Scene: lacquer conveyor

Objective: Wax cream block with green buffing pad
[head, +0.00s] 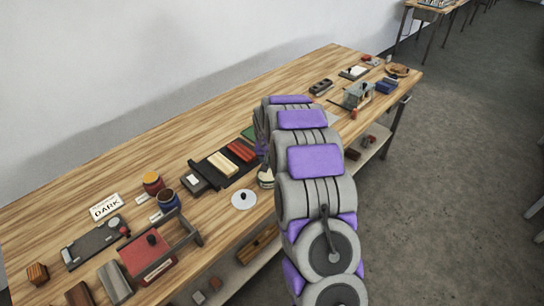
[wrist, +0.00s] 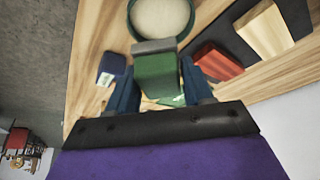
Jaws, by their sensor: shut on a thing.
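In the wrist view, my gripper (wrist: 158,88) is shut on a green block-shaped pad (wrist: 156,72) with a grey layer at its far end. The pad is beside a round, green-rimmed pot (wrist: 162,20) of cream-coloured wax; I cannot tell whether they touch. The cream block (head: 222,164) lies on a black strip (head: 206,173) in the head view, left of my arm. It also shows at the top right of the wrist view (wrist: 264,30). In the head view my arm hides most of the gripper and the pad.
A red block (head: 242,151) lies beside the cream block. A white knobbed disc (head: 244,201) sits near the table's front edge. The back of the table (head: 150,150) is clear.

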